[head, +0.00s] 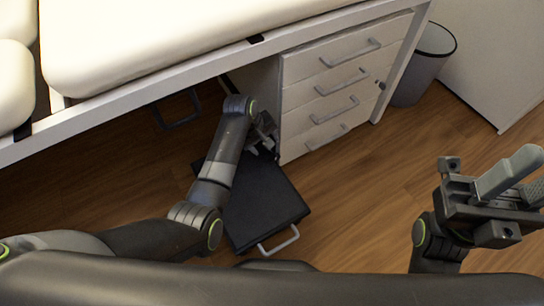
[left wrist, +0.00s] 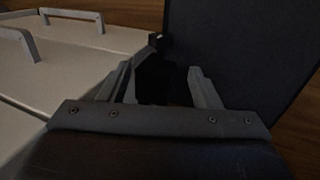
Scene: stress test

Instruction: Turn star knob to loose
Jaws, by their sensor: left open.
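My left gripper (head: 266,135) is at the end of the left arm, low beside the front of the white drawer unit and at the far end of a black flat-topped piece (head: 262,195). In the left wrist view its two grey fingers (left wrist: 163,82) stand apart with a dark shape (left wrist: 156,66) between and beyond them. This shape may be the star knob, but it is too dark to tell, and I cannot tell whether the fingers touch it. My right gripper (head: 505,190) is raised at the right edge, partly cut off; its opening is unclear.
The white drawer unit (head: 305,68) has several grey handles and stands under a white-framed couch with a cream pad (head: 150,45). The black piece has a grey handle (head: 279,241) at its near end. A grey bin (head: 418,75) stands right. Wooden floor (head: 365,195) is clear between.

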